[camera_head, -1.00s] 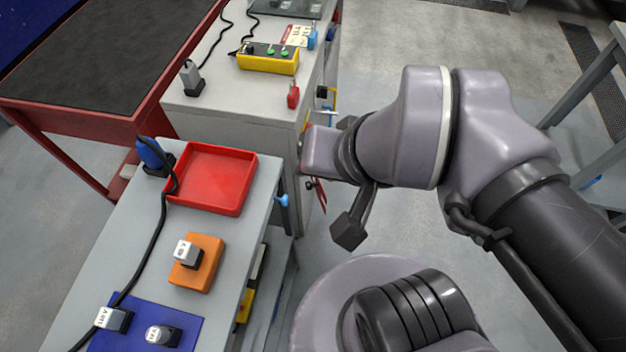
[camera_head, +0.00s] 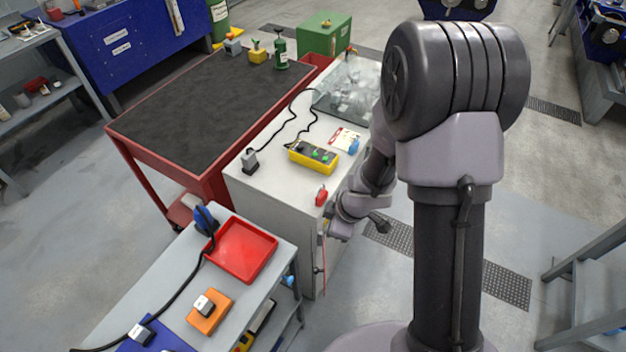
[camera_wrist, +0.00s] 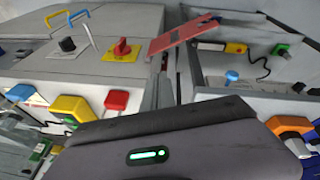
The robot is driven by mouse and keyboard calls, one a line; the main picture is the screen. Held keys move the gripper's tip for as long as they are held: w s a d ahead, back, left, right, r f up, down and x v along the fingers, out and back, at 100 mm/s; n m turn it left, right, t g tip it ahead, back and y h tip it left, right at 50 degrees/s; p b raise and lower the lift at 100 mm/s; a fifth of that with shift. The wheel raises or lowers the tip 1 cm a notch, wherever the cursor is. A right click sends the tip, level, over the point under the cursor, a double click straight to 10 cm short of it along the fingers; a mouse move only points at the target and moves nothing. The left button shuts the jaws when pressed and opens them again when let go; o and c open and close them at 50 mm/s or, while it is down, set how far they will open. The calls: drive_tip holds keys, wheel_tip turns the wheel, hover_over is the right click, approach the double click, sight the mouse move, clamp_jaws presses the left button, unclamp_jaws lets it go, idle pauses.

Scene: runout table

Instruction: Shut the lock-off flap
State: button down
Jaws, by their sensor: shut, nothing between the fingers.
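The red lock-off flap (camera_wrist: 184,36) shows in the upper middle of the wrist view. It stands out from the edge of the light grey cabinet panel, to the right of a red rotary switch (camera_wrist: 122,48) on a yellow plate, which it does not cover. A thin red edge, probably the same flap (camera_head: 323,268), shows at the cabinet's front in the head view. My gripper (camera_head: 333,231) is shut and empty, close to the cabinet front. Its tips are largely hidden; its dark housing fills the bottom of the wrist view. I cannot tell whether it touches the flap.
A yellow button box (camera_head: 314,157) and a red padlock (camera_head: 321,195) are on the cabinet top (camera_head: 275,178). A grey side table with a red tray (camera_head: 240,250) stands close at the left. A red-framed bench (camera_head: 215,110) is behind. Floor to the right is open.

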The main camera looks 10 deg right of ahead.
drive_tip(key=s+a+f+n+g+b, duration=0.1)
drive_tip(key=s+a+f+b, duration=0.1)
drive_tip(key=f, duration=0.4)
drive_tip(key=s+a+f+n+g+y+b, duration=0.1)
drive_tip(key=s+a+f+b, duration=0.1)
drive_tip(key=f+b, duration=0.3)
drive_tip(key=shift+a+f+y, duration=0.3)
drive_tip(key=shift+a+f, duration=0.45)
drive_tip(key=shift+a, duration=0.1)
drive_tip(key=shift+s+d+r+p, duration=0.1)
drive_tip(key=shift+s+r+p, duration=0.05)
drive_tip(key=shift+p, duration=0.15)
